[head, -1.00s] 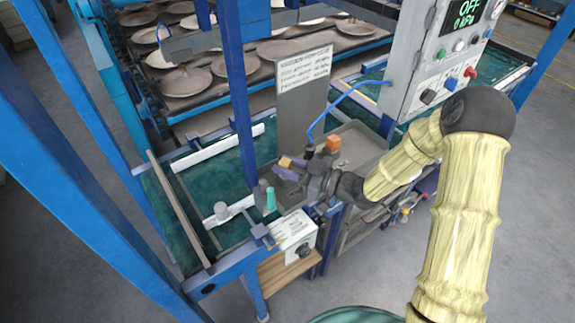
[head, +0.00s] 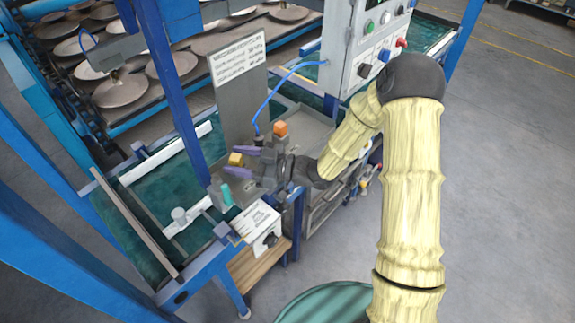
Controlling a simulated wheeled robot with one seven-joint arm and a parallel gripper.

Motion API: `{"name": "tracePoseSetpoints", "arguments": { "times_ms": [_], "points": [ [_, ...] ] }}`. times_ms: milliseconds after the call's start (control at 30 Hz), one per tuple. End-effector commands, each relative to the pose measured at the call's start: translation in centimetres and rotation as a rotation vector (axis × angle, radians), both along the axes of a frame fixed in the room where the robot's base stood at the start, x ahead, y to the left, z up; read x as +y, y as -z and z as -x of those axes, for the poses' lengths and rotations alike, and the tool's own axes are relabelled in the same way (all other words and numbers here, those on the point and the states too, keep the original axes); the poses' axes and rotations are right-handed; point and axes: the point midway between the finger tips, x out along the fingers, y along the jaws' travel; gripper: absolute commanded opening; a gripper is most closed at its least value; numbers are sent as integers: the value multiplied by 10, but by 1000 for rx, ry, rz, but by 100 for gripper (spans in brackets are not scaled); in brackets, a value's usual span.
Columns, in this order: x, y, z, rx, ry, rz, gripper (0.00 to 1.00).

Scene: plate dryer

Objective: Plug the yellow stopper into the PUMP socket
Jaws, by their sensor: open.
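The yellow stopper (head: 236,159) is a small block on the work area in front of the grey sign panel. My gripper (head: 237,163) has two purple fingers, spread apart, reaching in from the right. The stopper shows between and beside their tips, close to the upper finger; I cannot tell whether they touch. An orange block (head: 281,129) stands just behind my gripper. A teal peg (head: 227,194) stands left of the white labelled box (head: 260,226), which has a dark knob. I cannot read which part is the PUMP socket.
A grey sign panel (head: 239,104) rises behind the work area, with a blue hose (head: 285,78) curving past it. A control box (head: 371,42) with knobs stands at the upper right. A blue post (head: 172,95) rises on the left. A metal tray (head: 310,127) lies behind my arm.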

Motion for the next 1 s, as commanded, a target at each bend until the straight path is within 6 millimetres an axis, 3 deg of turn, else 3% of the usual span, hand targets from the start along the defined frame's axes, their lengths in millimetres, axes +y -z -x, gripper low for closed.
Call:
{"name": "tracePoseSetpoints", "arguments": {
  "times_ms": [167, 800, 1000],
  "points": [
    [-24, 2, 4, -1, 4, 0, 51],
    [-148, 2, 27, -1, 5, 1, 51],
    [-165, 1, 31, 0, 1, 0, 51]
  ]
}}
